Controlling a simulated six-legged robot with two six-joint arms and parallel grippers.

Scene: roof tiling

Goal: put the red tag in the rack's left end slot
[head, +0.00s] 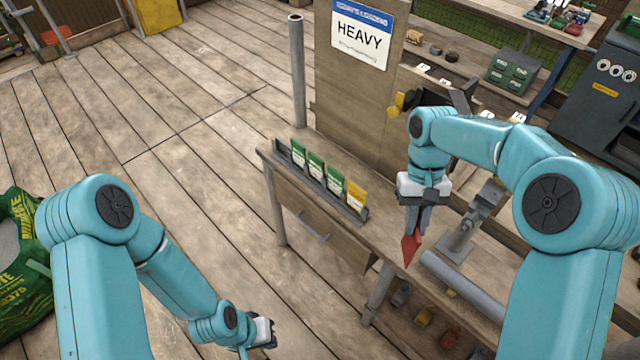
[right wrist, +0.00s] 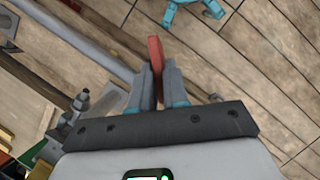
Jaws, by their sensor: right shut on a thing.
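The red tag (head: 411,249) is held in my right gripper (head: 415,225) and points down, over the bench to the right of the rack. In the right wrist view the red tag (right wrist: 156,52) stands between the two fingers of my right gripper (right wrist: 165,80). The grey rack (head: 280,147) lies along the bench's left part. It holds three green tags (head: 316,166) and a yellow tag (head: 356,198) at its right end. Its left end, beside the first green tag, looks empty. My left gripper (head: 262,338) is low at the bottom; its fingers are too unclear to judge.
The wooden bench (head: 385,228) has a drawer with a handle. A grey vise-like tool (head: 468,232) and a grey pipe (head: 462,284) are close to the right gripper. A board with a HEAVY sign (head: 360,37) stands behind the rack. The floor at left is largely clear.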

